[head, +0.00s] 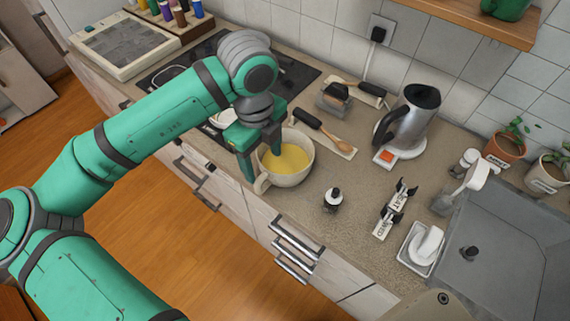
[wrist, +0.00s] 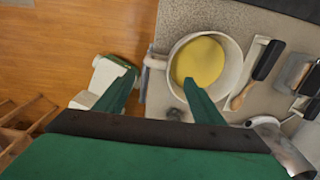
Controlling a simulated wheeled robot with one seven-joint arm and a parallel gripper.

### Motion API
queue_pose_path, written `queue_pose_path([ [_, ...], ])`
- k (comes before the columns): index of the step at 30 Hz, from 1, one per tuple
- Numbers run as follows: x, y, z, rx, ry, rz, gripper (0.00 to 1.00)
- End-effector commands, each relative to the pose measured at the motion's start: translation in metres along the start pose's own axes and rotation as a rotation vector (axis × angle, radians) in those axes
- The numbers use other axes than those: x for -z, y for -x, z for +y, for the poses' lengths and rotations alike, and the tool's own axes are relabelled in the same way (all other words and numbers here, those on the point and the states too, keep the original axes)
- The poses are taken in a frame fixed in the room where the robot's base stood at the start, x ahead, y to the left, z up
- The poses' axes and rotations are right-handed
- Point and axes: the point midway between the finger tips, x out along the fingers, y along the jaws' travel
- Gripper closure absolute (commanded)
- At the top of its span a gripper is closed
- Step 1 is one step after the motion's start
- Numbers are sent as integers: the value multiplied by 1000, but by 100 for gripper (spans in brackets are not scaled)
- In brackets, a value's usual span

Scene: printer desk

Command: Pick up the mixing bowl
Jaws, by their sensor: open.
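The mixing bowl (head: 291,181) is a cream, round bowl with a yellow filling and a handle on its near left side. It stands upright on the counter near the front edge. My gripper (head: 261,164) is open and pointing down at the bowl's left rim. One green finger is outside the bowl and the other is over its inside. In the wrist view, the bowl (wrist: 234,72) lies right of centre, and its left rim and handle show between the spread fingertips (wrist: 159,77). I cannot tell whether either finger touches the bowl.
A kettle (head: 410,120) stands behind to the right. The hob (head: 300,73) is behind. A sink (head: 500,255) is at right. Counter around the bottle is clear.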

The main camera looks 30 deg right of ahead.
Motion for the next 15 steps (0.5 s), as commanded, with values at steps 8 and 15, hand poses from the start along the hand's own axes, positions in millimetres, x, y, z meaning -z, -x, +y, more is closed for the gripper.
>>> queue_pose_path([
  [8, -2, -26, 7, -25, -1, -6, 38],
  [15, -3, -53, 6, -22, -2, -7, 38],
])
